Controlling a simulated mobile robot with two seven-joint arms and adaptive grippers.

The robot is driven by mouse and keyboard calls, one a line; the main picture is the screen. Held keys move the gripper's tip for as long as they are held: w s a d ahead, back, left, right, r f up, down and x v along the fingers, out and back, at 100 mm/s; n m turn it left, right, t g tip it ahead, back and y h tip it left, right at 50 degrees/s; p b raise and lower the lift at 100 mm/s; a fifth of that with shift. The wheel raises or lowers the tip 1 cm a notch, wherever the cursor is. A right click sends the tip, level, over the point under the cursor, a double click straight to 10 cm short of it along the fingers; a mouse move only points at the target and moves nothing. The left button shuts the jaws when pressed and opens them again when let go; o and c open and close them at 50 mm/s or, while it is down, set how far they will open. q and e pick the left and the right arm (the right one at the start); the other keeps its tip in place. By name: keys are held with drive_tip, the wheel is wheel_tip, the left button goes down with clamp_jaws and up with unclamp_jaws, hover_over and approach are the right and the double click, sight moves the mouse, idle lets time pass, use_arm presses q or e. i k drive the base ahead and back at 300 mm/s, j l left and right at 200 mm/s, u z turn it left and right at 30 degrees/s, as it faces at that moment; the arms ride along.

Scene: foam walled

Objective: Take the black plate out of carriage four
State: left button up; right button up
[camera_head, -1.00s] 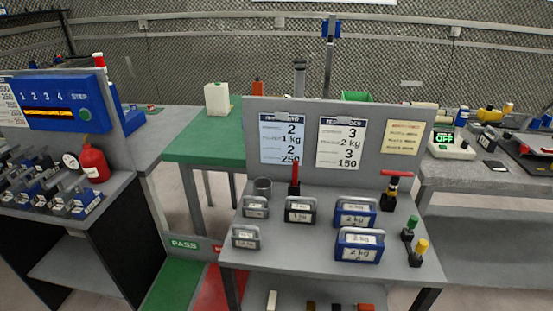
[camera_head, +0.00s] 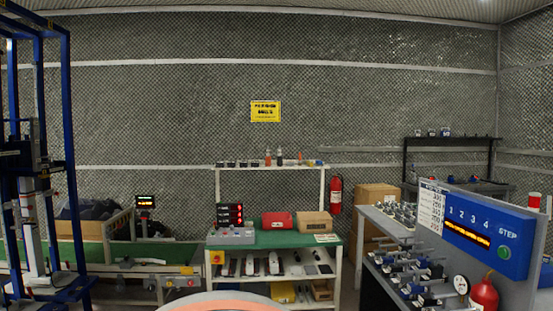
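I cannot pick out the black plate. A blue panel (camera_head: 482,230) marked 1 2 3 4 and STEP stands at the right. Rows of small grey, black and blue fixtures (camera_head: 412,272) sit on the bench in front of and left of it. They are too small to tell which is carriage four or what it holds. Neither of my grippers is in view.
A blue upright frame (camera_head: 65,150) stands at the far left. A red extinguisher (camera_head: 335,194) hangs behind. A red bottle (camera_head: 484,296) stands by the panel.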

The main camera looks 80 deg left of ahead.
sight(50, 164)
drive_tip(key=u, duration=4)
drive_tip(key=z, duration=0.35)
drive_tip(key=i, duration=4.25)
drive_tip(key=l+z, duration=0.15)
drive_tip(key=l, duration=0.2)
